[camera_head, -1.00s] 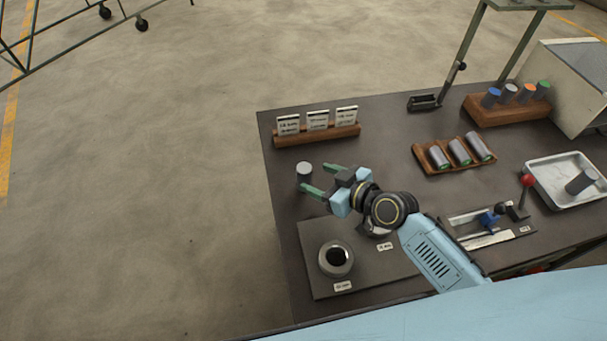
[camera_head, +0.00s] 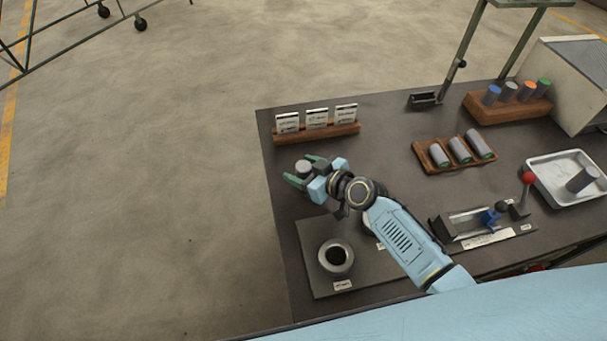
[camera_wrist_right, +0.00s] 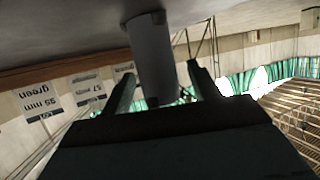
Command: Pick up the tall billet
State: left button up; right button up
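The tall billet, a plain grey cylinder (camera_head: 304,167), stands upright near the left edge of the table. My right gripper (camera_head: 302,172) is around it, with one green finger on each side. In the right wrist view the billet (camera_wrist_right: 152,55) is between the two fingers of the gripper (camera_wrist_right: 160,80), with gaps showing on both sides, so the gripper is open. My left gripper is not in view.
A wooden rack with label cards (camera_head: 318,133) stands behind the billet. A dark plate with a ring-shaped piece (camera_head: 336,257) lies in front. Right are a wooden tray of billets (camera_head: 432,168), a rack of coloured-top billets (camera_head: 478,114) and a metal tray (camera_head: 540,180).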

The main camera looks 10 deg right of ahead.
grip_shut()
jog(key=shift+w+r, duration=0.1)
jog(key=shift+r, duration=0.05)
